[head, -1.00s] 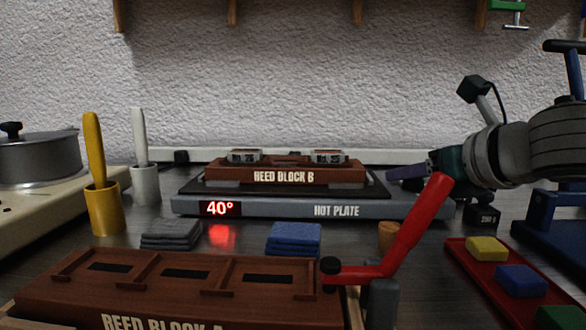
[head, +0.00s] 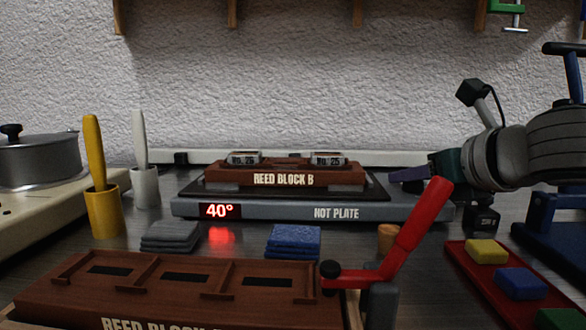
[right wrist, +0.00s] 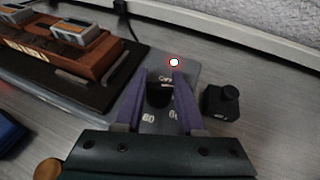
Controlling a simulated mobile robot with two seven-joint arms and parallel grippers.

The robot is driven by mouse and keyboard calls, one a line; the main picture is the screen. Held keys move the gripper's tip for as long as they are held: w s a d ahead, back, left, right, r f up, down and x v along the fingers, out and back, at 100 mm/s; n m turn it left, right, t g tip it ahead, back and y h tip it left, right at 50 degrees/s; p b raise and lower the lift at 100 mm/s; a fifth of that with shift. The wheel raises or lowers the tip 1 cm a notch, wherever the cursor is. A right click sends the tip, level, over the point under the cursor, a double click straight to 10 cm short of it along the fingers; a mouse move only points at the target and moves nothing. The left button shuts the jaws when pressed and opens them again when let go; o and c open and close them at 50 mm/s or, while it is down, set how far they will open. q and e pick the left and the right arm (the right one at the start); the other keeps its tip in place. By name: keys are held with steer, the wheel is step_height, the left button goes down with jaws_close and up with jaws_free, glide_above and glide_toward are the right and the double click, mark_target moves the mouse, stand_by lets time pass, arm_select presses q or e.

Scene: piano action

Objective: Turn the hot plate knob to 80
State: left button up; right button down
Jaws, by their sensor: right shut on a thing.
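The grey hot plate (head: 270,210) stands at the back of the bench, and its red display (head: 219,211) reads 40°. In the right wrist view, the black knob (right wrist: 159,94) sits on the plate's right end (right wrist: 186,72), with partly covered printed marks around it. The purple fingers of my right gripper (right wrist: 160,88) are shut on the knob, one on each side. In the head view, my right gripper (head: 408,174) reaches in from the right, and the knob cannot be made out there. My left gripper is not in view.
Reed block B (head: 283,179) rests on the hot plate. A black weight (right wrist: 222,101) stands just right of the knob. A red lever (head: 415,222) rises in front of the plate's right end. A red tray (head: 483,285) with coloured pads lies at the right.

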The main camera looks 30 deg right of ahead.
steer(key=m+h+p, duration=0.1)
steer(key=p, duration=0.1)
steer(key=m+g+h+p, duration=0.1)
steer(key=m+h+p, duration=0.1)
steer(key=m+g+h+p, duration=0.1)
steer(key=p, duration=0.1)
steer(key=shift+a+r, duration=0.1)
steer(key=shift+r, duration=0.25)
steer(key=m+g+h+p, duration=0.1)
steer(key=m+h+p, duration=0.1)
steer(key=shift+f+m+g+h, duration=0.15)
steer(key=shift+m+g+h, duration=0.15)
steer(key=shift+m+g, duration=0.1)
steer(key=shift+f+m+g+h+p, duration=0.15)
steer(key=shift+m+g+h+p, duration=0.35)
steer(key=shift+m+g+h, duration=0.55)
steer(key=c, duration=0.8)
jaws_free()
